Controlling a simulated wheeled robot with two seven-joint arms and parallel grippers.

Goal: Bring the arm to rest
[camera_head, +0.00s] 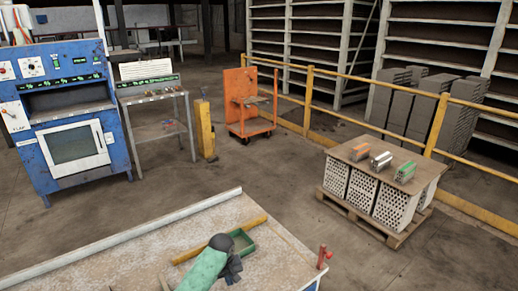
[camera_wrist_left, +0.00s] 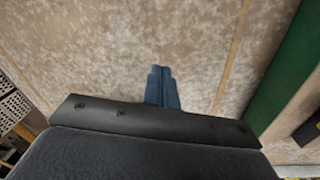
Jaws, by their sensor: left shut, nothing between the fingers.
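My left arm, with a green sleeve-like link, reaches over the speckled worktable (camera_head: 130,250) in the head view. A green edge (camera_wrist_left: 285,75) runs along the right of that view. My right gripper is in neither view.
A red clamp-like part (camera_head: 323,257) stands at the table's right corner. Three small blocks, orange-marked (camera_head: 358,152), pale (camera_head: 381,160) and green (camera_head: 405,171), rest on a board over perforated bricks. A blue machine (camera_head: 68,105) stands at left.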

